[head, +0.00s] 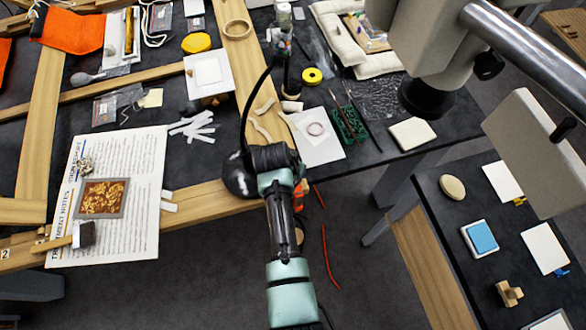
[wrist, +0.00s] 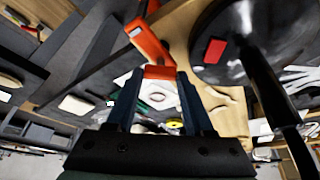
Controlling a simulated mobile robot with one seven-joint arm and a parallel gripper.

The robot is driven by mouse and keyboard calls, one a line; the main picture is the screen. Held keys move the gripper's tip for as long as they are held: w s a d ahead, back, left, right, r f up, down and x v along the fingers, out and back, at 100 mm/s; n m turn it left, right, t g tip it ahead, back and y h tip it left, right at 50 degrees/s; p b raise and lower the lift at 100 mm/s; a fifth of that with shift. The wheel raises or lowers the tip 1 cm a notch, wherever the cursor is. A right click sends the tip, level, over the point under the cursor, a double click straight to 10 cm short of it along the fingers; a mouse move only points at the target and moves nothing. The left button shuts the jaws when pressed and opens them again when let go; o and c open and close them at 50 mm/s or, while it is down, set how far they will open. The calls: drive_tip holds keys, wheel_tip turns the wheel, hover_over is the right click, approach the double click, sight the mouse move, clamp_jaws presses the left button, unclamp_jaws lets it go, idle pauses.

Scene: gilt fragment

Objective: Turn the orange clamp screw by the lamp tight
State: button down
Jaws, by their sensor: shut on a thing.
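The orange clamp (wrist: 148,42) sits at the wooden edge beside the lamp, and a bit of its orange (head: 299,196) shows right of my arm in the head view. My gripper (wrist: 160,76) is shut on the orange clamp screw (wrist: 160,72), which sits between its fingertips in the wrist view. The lamp's round black base (wrist: 225,48) is close to the right of the fingers in that view. In the head view the lamp (head: 237,174) stands left of my wrist. My wrist hides the fingertips and most of the clamp there.
The lamp's thin black neck (head: 247,100) rises close beside my arm. A printed sheet (head: 130,160) with a gilt fragment (head: 102,198) lies left on the wooden frame. Red cords (head: 328,258) show below the table edge.

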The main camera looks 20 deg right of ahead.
drive_tip(key=m+g+b, duration=0.1)
drive_tip(key=m, duration=0.1)
drive_tip(key=m+h+b, duration=0.1)
drive_tip(key=m+b, duration=0.1)
drive_tip(key=m, duration=0.1)
drive_tip(key=shift+w+a+f+m+g, duration=0.2)
drive_tip(key=shift+m+g, duration=0.1)
drive_tip(key=shift+g, duration=0.1)
drive_tip(key=shift+r+m+g+h+b, duration=0.15)
drive_tip(key=shift+m+g+h+b, duration=0.4)
drive_tip(key=shift+m+b, duration=1.1)
drive_tip(key=shift+m+y, duration=0.25)
drive_tip(key=shift+c, duration=1.4)
unclamp_jaws()
drive_tip(key=b+v, duration=0.2)
drive_tip(key=v, duration=1.1)
drive_tip(key=shift+w, duration=0.2)
